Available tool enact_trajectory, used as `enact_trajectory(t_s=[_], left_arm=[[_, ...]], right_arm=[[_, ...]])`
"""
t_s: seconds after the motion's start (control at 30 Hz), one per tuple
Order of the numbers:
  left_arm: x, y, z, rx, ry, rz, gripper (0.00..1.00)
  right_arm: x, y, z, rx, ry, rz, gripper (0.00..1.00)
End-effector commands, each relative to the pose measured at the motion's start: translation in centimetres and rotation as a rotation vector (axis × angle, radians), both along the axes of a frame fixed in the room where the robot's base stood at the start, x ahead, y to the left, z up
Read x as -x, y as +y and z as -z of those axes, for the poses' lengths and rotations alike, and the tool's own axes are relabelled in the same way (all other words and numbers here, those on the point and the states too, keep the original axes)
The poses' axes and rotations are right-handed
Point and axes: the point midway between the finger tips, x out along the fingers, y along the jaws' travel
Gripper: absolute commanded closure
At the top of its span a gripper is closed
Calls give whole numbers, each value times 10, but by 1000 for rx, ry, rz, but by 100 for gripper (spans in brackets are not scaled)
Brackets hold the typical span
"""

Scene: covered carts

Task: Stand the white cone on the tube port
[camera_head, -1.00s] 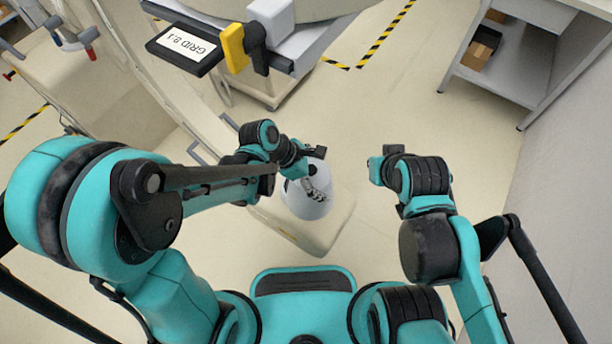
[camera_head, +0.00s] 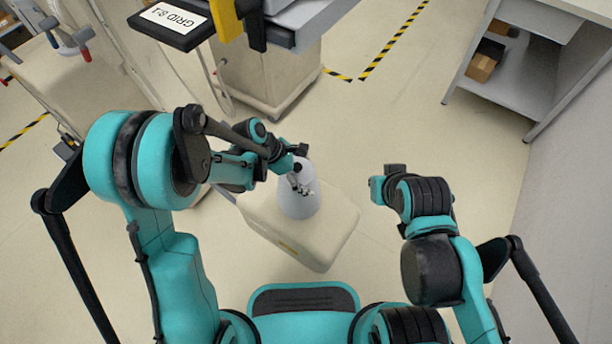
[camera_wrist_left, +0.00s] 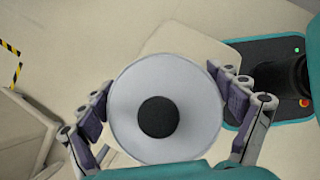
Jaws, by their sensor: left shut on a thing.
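The white cone (camera_head: 298,200) is upright or nearly so above a cream block-like cover (camera_head: 325,235) in the head view. My left gripper (camera_head: 298,180) is shut on the cone's upper part. In the left wrist view the cone (camera_wrist_left: 190,105) is a pale disc with a dark round centre, and the fingers of the left gripper (camera_wrist_left: 160,105) press on both sides. I cannot tell whether the cone touches the cover. I cannot make out the tube port. My right gripper (camera_head: 378,188) hangs to the right of the cover, apart from it, and its fingers cannot be made out.
A grey shelf unit (camera_head: 520,85) with small brown boxes (camera_head: 481,67) stands at the upper right. The floor (camera_head: 430,130) between them is clear.

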Motion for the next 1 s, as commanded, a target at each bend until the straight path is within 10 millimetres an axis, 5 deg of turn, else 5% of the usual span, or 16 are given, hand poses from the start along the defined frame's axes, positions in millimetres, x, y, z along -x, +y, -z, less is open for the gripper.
enact_trajectory(t_s=[0.2,0.23,0.27,0.67,1.0], left_arm=[[0,0,2,0,0,0,62],[0,0,2,0,0,0,4],[0,0,1,0,0,0,0],[0,0,-3,0,0,0,0],[2,35,-60,0,0,-4,0]], right_arm=[[0,0,2,0,0,0,100],[0,0,2,0,0,0,100],[0,0,1,0,0,0,100],[0,0,-3,0,0,0,100],[0,0,-31,0,0,0,100]])
